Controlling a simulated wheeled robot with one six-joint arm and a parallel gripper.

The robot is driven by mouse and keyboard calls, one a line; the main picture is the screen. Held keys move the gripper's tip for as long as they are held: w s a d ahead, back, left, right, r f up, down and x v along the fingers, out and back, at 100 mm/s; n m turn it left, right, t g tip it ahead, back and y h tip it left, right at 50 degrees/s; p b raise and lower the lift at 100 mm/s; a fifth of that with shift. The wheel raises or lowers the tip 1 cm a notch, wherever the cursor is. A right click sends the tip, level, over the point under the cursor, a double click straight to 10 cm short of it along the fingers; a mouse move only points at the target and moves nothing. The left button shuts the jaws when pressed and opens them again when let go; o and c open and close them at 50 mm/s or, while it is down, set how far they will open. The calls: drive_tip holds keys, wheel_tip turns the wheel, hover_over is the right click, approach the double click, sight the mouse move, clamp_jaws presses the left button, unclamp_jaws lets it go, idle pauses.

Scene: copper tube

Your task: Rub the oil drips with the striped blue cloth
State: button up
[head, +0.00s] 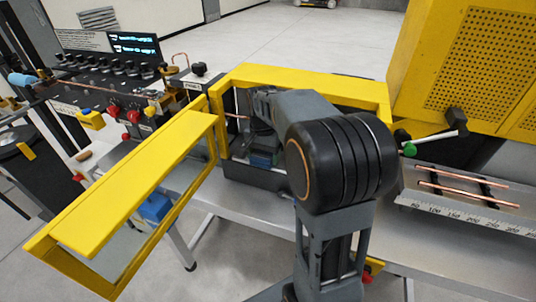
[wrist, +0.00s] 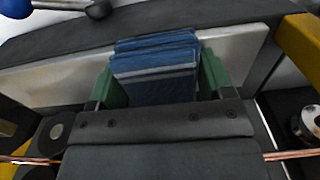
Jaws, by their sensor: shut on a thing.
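The striped blue cloth (wrist: 155,62) is a folded, layered pad with paler stripes. My gripper (wrist: 160,78) is shut on it, with a green finger on each side in the wrist view. The cloth is in front of a pale metal strip; I cannot tell whether it touches it. In the head view my arm reaches into the yellow-framed opening, and a bit of blue (head: 262,159) shows low inside. My arm hides most of the gripper there. I cannot make out any oil drips in either view.
A yellow door (head: 135,185) with a clear pane stands swung open at the left. The yellow frame (head: 300,78) surrounds my forearm. Copper tubes (head: 465,186) lie by a ruler at the right. A copper tube (wrist: 290,155) also crosses low in the wrist view.

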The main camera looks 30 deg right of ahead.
wheel_tip(320, 180, up, 6)
drive_tip(key=p, duration=0.5)
idle(0.5)
drive_tip(key=shift+r+p, duration=1.3)
drive_tip(key=shift+r, duration=0.25)
drive_tip(key=shift+f+b, duration=0.2)
drive_tip(key=shift+b, duration=0.1)
